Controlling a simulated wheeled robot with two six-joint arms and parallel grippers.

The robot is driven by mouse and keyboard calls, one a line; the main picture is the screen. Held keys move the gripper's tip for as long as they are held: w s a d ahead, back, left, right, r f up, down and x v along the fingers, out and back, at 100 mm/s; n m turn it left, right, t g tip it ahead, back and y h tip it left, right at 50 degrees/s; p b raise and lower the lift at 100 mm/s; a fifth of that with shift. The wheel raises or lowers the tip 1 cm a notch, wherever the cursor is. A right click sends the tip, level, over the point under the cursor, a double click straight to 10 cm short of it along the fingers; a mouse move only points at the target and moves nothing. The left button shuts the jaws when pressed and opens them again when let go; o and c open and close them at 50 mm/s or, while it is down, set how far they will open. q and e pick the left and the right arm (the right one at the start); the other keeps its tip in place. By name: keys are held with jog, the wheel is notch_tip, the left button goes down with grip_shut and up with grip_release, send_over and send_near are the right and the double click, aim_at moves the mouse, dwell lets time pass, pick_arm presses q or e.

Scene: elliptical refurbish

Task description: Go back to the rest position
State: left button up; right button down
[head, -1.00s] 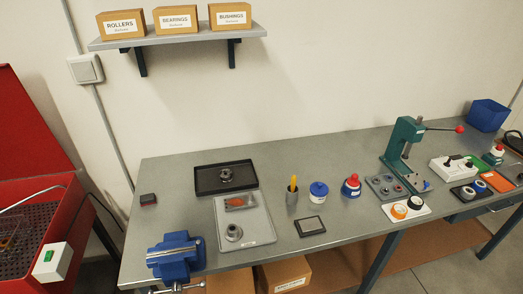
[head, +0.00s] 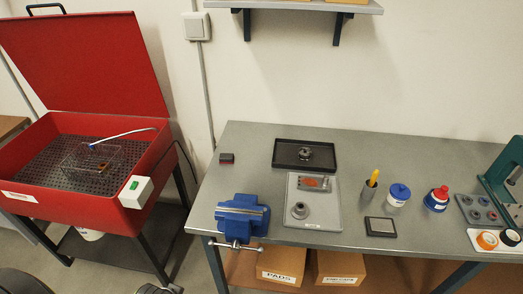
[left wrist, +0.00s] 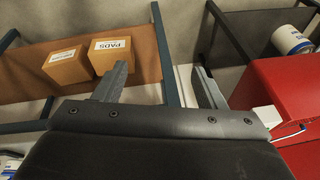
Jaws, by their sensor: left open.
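My left gripper (left wrist: 160,88) shows in the left wrist view with its two fingers spread apart and nothing between them. It hangs in free space in front of the bench leg (left wrist: 166,55), beside the red wash cabinet (left wrist: 275,95). In the head view neither gripper shows clearly. My right gripper is in no frame. The grey workbench (head: 260,150) carries a blue vise (head: 243,215), a black tray (head: 285,160) with a metal part and a grey tray (head: 325,222) with parts.
The red cabinet (head: 100,60) has its lid raised and a wire basket (head: 90,165) inside. Cardboard boxes (head: 280,265) sit on the shelf under the bench. A pen cup (head: 368,192), a blue-lidded jar (head: 398,195) and a red-capped bottle (head: 437,200) stand on the bench.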

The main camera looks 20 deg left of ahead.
pick_arm(q)
jog(key=s+f+g+b, duration=0.1)
jog(key=s+f+b, duration=0.15)
jog(key=f, duration=0.95)
jog(key=s+f+b, duration=0.1)
jog(key=f+b, duration=0.2)
jog(key=f, duration=1)
jog(key=s+f+b, duration=0.3)
jog(key=s+f, duration=0.4)
jog(key=f, duration=0.2)
jog(key=s+f+g+b, duration=0.1)
jog(key=s+f+b, duration=0.2)
jog(key=s+f, duration=0.3)
notch_tip(320, 180, down, 4)
jog(key=shift+s+d+f+h, duration=0.1)
jog(key=shift+s+d+h, duration=0.2)
jog(key=shift+s, duration=0.05)
